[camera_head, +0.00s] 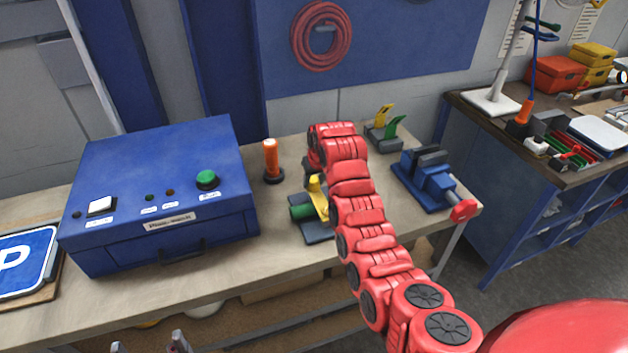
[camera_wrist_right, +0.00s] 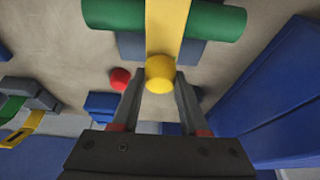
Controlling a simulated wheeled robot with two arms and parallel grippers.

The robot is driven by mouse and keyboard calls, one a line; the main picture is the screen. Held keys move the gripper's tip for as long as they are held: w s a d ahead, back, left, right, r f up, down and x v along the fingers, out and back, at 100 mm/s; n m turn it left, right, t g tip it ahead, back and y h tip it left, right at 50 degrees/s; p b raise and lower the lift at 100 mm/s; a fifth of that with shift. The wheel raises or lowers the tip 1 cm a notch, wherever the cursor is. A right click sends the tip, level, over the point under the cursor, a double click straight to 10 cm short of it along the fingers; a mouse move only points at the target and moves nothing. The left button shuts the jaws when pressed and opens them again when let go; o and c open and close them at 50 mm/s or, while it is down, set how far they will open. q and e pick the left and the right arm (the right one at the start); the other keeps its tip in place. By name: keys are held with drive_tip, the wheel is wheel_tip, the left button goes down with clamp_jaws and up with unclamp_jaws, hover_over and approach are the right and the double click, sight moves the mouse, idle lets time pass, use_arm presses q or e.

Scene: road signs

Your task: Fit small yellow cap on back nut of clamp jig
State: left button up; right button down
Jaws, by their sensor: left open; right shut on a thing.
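The clamp jig shows in the head view as a grey base with a green cylinder (camera_head: 302,212) and a yellow clamp strap (camera_head: 319,198), partly hidden by my right arm. The wrist view shows its yellow strap (camera_wrist_right: 167,28) crossing the green cylinder (camera_wrist_right: 218,20). My right gripper (camera_wrist_right: 158,82) is shut on the small yellow cap (camera_wrist_right: 160,73), which lines up in the picture with the end of the strap. Whether the cap touches the jig I cannot tell, and the back nut cannot be made out. My left gripper (camera_head: 148,345) is open and empty at the bottom edge.
A blue control box (camera_head: 160,195) stands left of the jig, with an orange lamp (camera_head: 271,157) between them. A second jig (camera_head: 385,130) and a blue vise (camera_head: 430,180) stand to the right. A red ball-like thing (camera_wrist_right: 120,77) sits close beside my right fingers.

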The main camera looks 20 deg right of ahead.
drive_tip(key=shift+f, duration=0.1)
drive_tip(key=shift+c, duration=1.7)
unclamp_jaws()
drive_tip(key=b+v, duration=0.3)
drive_tip(key=v, duration=0.2)
drive_tip(key=shift+r, duration=0.25)
drive_tip(key=p+v, duration=0.6)
drive_tip(key=v, duration=0.6)
